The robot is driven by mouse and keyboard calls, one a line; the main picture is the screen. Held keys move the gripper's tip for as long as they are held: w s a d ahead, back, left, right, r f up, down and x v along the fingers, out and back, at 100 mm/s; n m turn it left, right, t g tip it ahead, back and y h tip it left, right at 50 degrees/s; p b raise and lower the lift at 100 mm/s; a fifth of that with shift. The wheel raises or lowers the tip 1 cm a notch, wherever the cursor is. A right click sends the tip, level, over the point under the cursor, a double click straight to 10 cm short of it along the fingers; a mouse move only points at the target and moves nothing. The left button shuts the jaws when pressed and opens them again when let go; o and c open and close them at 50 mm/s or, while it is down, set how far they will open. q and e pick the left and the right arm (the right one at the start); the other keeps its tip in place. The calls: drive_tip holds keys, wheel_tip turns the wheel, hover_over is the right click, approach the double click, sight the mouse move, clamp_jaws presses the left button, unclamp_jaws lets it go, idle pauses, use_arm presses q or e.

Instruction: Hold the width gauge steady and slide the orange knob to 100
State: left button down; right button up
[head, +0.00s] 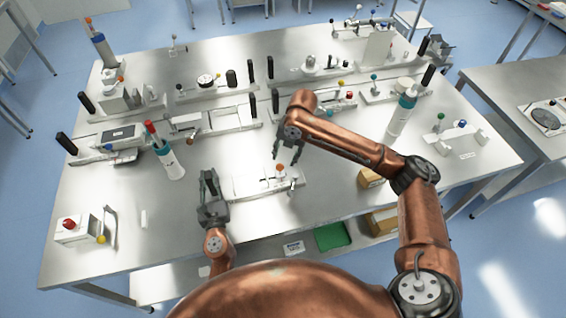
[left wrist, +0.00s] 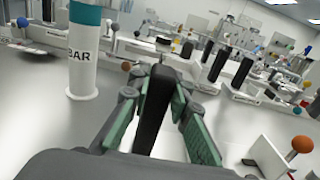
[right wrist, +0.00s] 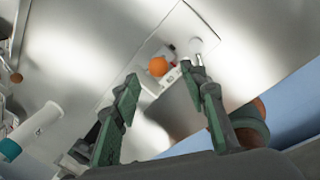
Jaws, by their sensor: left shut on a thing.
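The width gauge (head: 262,190) is a flat pale plate with a rail, lying on the steel table near its front edge. Its orange knob (head: 280,167) stands toward the right end; it also shows in the right wrist view (right wrist: 158,66) and the left wrist view (left wrist: 303,144). My left gripper (head: 210,178) is at the gauge's left end, shut on a black upright handle (left wrist: 154,112) that shows between its fingers. My right gripper (head: 286,156) is open and empty, pointing down above and behind the knob. The knob appears between and beyond its fingertips (right wrist: 160,80). I cannot read the scale.
A white bottle with a teal cap (head: 170,163) stands behind and left of my left gripper. A second bottle (head: 401,115) stands at the right. A device with a red button (head: 68,224) is at the front left. Other fixtures fill the back. The table right of the gauge is clear.

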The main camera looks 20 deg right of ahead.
use_arm(q)
drive_tip(key=shift+a+f, duration=0.35)
drive_tip(key=shift+f, duration=0.25)
use_arm(e)
wheel_tip(320, 180, up, 7)
drive_tip(key=d, duration=0.1)
drive_tip(key=shift+s+f, duration=0.15)
drive_tip(key=shift+s, duration=0.3)
use_arm(q)
drive_tip(key=shift+r+p, duration=0.3)
drive_tip(key=shift+p, duration=0.15)
use_arm(e)
drive_tip(key=shift+d+r, duration=0.1)
drive_tip(key=shift+r, duration=0.3)
use_arm(q)
drive_tip(key=c, duration=1.8)
unclamp_jaws()
drive_tip(key=shift+w+d+r, duration=0.1)
drive_tip(key=shift+r, duration=0.05)
drive_tip(key=shift+o, duration=0.4)
drive_tip(key=shift+d+r, duration=0.1)
drive_tip(key=shift+r, duration=0.05)
use_arm(e)
drive_tip(key=shift+w, duration=0.1)
use_arm(q)
drive_tip(key=s, duration=1.2)
